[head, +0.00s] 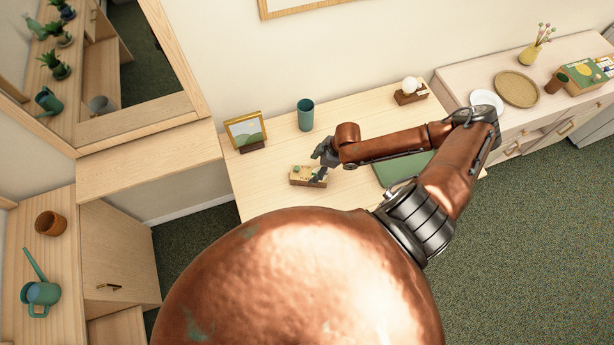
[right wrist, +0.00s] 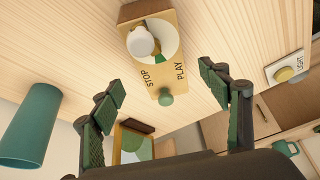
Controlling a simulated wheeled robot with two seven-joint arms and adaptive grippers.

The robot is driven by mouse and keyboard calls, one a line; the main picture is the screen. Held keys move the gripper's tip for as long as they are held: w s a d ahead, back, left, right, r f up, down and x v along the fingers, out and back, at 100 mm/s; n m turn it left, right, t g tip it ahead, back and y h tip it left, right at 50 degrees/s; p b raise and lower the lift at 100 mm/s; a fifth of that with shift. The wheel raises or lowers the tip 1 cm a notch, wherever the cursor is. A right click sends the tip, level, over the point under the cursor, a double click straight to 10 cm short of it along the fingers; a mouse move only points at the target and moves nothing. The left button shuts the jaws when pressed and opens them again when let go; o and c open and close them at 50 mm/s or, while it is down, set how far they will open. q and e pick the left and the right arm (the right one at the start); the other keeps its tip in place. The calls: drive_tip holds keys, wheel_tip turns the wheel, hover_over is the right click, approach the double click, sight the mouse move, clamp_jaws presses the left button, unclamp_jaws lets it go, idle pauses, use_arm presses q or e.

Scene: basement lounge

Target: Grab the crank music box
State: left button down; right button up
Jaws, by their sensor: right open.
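The crank music box (head: 299,182) is a small tan wooden box with a green knob, lying on the light wood table. In the right wrist view the box (right wrist: 165,72) carries the words STOP and PLAY, a green knob and a pale round part in a circular recess. My right gripper (head: 319,176) is over the right part of the box in the head view and partly hides it. In the right wrist view its two dark green-padded fingers (right wrist: 166,100) are spread apart, with the box between and beyond them and nothing gripped. My left gripper is not in view.
A teal cup (head: 306,115) and a framed picture (head: 246,130) stand behind the box. A lamp-like object (head: 410,92) stands at the back right, and a green mat (head: 392,173) lies under my arm. A LIGHT switch plate (right wrist: 290,68) shows at right in the wrist view.

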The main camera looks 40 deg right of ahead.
sight(311, 174)
drive_tip(key=x, duration=0.2)
drive_tip(key=p+x, duration=0.1)
drive_tip(key=x, duration=0.3)
drive_tip(key=shift+s+d+f, duration=0.25)
drive_tip(key=shift+s+f, duration=0.05)
drive_tip(key=shift+f, duration=0.1)
drive_tip(key=shift+c, duration=0.7)
drive_tip(key=c, duration=1.4)
